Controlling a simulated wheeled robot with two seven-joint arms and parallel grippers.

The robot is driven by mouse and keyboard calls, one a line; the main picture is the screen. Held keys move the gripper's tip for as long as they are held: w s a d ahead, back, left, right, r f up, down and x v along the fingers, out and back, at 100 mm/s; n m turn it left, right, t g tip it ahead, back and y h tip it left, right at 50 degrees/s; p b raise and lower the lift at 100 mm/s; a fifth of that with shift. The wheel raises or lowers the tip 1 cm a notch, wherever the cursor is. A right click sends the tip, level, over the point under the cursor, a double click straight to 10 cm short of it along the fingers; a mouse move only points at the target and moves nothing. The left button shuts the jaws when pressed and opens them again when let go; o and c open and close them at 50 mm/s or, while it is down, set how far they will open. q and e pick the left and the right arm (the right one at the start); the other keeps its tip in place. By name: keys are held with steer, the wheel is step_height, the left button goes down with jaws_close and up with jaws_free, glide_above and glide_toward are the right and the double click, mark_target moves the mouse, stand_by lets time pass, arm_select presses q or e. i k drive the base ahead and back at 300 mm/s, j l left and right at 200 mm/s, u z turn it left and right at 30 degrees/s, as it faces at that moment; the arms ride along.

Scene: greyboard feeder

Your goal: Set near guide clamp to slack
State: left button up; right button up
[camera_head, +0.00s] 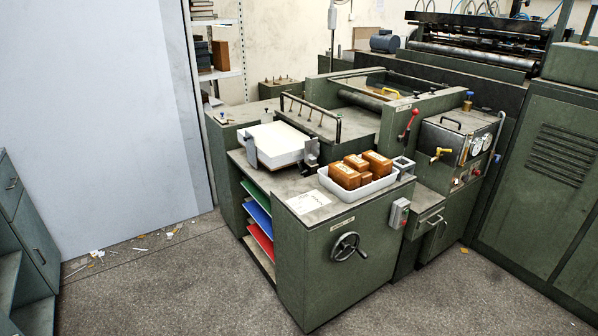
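The green feeder machine (345,225) stands in the middle of the head view. A white stack of board (275,141) lies on its top. One dark upright guide bracket (251,153) stands against the stack's left front side. Another dark bracket with small fittings (311,152) stands at the stack's right front corner. The clamp parts are too small to tell whether either is tight or slack, and I cannot tell which is the near guide clamp. Neither of my grippers is in view.
A white tray (358,193) of brown blocks sits on the feeder's near top, beside a paper sheet (308,202). A handwheel (346,246) juts from the front. A red-knobbed lever (410,124) rises behind. The floor in front (180,290) is clear.

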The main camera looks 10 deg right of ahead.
mark_target(301, 173)
steer(key=i+j+z, duration=0.1)
steer(key=z, duration=0.45)
steer(key=i+j+z, duration=0.25)
steer(key=i+j, duration=0.15)
steer(key=j, duration=0.2)
steer(key=i+j+z, duration=0.1)
steer(key=j, duration=0.2)
steer(key=i+j+z, duration=0.25)
steer(key=j, duration=0.4)
steer(key=i+j, duration=0.2)
steer(key=j, duration=0.2)
steer(key=i+j, duration=0.15)
steer(key=j, duration=0.25)
steer(key=i+j, duration=0.2)
steer(key=j, duration=0.15)
steer(key=i+j, duration=0.2)
steer(key=j, duration=0.2)
